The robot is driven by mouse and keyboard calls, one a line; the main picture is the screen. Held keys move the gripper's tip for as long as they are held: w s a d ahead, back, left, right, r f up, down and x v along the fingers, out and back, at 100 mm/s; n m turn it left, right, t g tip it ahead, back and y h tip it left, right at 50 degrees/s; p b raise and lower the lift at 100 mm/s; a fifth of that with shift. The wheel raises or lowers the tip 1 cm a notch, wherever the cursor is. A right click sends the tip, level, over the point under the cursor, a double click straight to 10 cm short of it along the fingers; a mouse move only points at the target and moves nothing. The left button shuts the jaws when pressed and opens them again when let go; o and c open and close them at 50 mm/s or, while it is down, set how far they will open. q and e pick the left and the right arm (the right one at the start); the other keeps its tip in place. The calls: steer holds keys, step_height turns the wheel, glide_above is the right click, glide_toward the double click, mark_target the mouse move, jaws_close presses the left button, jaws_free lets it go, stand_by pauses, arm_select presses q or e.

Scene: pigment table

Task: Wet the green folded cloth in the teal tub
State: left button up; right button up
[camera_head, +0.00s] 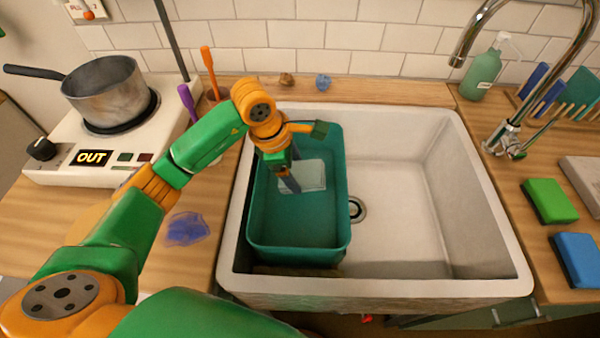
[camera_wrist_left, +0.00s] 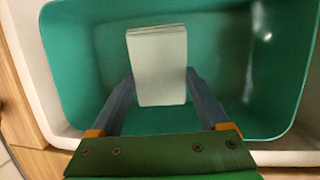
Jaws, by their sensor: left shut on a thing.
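The folded cloth (camera_head: 312,175) is pale, greyish green and rectangular; it is inside the teal tub (camera_head: 335,225). In the left wrist view the cloth (camera_wrist_left: 158,60) lies between the two fingers, with the tub's wall (camera_wrist_left: 85,60) around it. My left gripper (camera_head: 292,184) reaches down into the tub and is shut on the cloth; its fingers (camera_wrist_left: 162,84) touch the cloth's sides. Whether there is water in the tub, and whether the cloth touches the bottom, I cannot tell. My right gripper is not in view.
The tub stands in the left half of a white sink (camera_head: 400,160), whose right half is empty. A hot plate (camera_head: 60,165) with a pot (camera_head: 103,90) is at left. A faucet (camera_head: 510,125), green bottle (camera_head: 484,72), green block (camera_head: 549,200) and blue block (camera_head: 578,258) are at right.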

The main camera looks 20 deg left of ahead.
arm_select(q)
steer(key=shift+r+p, duration=2.7)
steer(key=shift+r, duration=1.35)
step_height(320, 180, up, 4)
steer(key=p, duration=0.3)
glide_above(295, 174)
